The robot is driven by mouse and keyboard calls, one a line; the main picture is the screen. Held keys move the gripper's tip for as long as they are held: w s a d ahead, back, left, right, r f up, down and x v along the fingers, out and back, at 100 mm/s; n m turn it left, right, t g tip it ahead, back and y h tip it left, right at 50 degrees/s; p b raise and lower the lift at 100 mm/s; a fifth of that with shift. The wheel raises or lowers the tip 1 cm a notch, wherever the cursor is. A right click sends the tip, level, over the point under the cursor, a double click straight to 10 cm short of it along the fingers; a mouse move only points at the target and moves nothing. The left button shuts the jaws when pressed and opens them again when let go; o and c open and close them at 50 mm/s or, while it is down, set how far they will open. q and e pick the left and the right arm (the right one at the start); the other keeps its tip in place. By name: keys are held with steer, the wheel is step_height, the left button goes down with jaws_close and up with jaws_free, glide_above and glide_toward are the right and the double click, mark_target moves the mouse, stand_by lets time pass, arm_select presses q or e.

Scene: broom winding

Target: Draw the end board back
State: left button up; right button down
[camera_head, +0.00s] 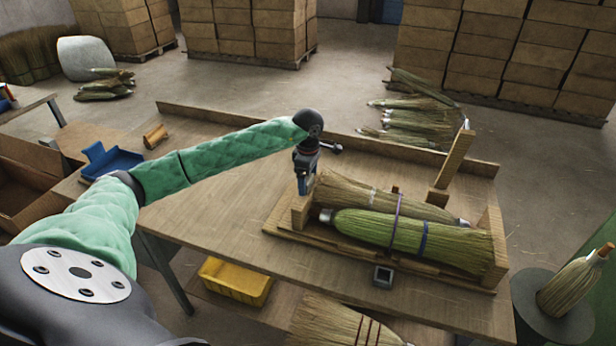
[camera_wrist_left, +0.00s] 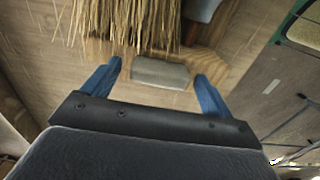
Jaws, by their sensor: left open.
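A wooden cradle (camera_head: 380,258) on the bench holds two brooms side by side, a tan one (camera_head: 355,192) behind and a green one (camera_head: 400,232) in front. An upright end board (camera_head: 301,213) closes its left end and another end board (camera_head: 495,240) stands at its right. My left gripper (camera_head: 303,186) points down just above the left end board. In the left wrist view my left gripper (camera_wrist_left: 157,88) has its blue fingers apart, with a pale block (camera_wrist_left: 160,73), seemingly the board's top, lying between them. I cannot tell whether they touch it. The right gripper is out of view.
A tilted wooden post (camera_head: 455,160) rises behind the cradle. A yellow bin (camera_head: 235,280) sits below the front edge.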

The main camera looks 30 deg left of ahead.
arm_select(q)
steer(key=shift+f, duration=0.4)
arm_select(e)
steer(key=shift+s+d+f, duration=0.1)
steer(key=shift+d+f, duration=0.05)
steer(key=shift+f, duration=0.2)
